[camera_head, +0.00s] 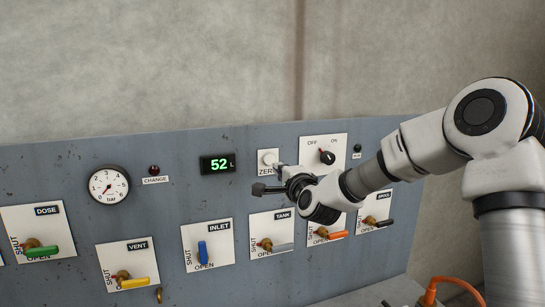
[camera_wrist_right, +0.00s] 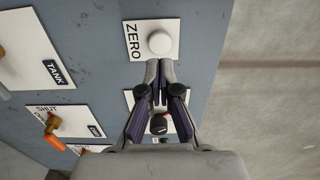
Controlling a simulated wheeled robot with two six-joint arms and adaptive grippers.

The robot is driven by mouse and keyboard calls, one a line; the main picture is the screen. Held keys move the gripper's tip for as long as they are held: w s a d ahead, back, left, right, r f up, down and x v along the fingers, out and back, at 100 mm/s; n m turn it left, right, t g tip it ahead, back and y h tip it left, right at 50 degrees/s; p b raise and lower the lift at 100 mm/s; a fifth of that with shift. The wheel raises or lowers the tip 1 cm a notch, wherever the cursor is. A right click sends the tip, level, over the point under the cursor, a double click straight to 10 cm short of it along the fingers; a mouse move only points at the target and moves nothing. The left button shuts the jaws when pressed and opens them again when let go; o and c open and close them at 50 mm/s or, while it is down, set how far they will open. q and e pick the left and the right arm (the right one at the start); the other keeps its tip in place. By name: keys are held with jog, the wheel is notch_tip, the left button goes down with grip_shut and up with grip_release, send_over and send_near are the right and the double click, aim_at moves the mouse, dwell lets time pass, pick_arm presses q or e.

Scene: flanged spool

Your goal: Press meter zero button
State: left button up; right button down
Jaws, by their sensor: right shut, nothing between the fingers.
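The white round zero button (camera_head: 268,158) sits on a small white plate marked ZERO, right of the meter display (camera_head: 217,164), which reads a green 52 L. In the right wrist view the button (camera_wrist_right: 159,43) is just beyond my fingertips. My right gripper (camera_head: 279,169) is shut and empty, its fingers pointing toward the panel beside the ZERO plate and partly covering its label. In the wrist view the shut fingertips (camera_wrist_right: 158,68) appear just below the button; I cannot tell whether they touch it. My left gripper is not in view.
A black rotary knob (camera_head: 328,157) marked OFF is close to the right of the ZERO plate. Several lever valves run below, including blue INLET (camera_head: 203,251) and TANK (camera_head: 272,245). A round pressure gauge (camera_head: 109,185) and a dark CHANGE lamp (camera_head: 155,170) are left.

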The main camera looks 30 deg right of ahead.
aim_at(269, 160)
jog(key=p+x, duration=0.1)
jog(key=x, duration=0.1)
jog(key=p+x, duration=0.1)
jog(key=x, duration=0.2)
jog(key=shift+s+r+p, duration=0.1)
jog(key=shift+r+p, duration=0.15)
jog(key=shift+p, duration=0.1)
jog(key=shift+w+d+f, duration=0.15)
jog(key=shift+w, duration=0.2)
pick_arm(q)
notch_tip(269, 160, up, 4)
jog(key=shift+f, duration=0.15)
pick_arm(e)
jog(key=shift+f, duration=0.1)
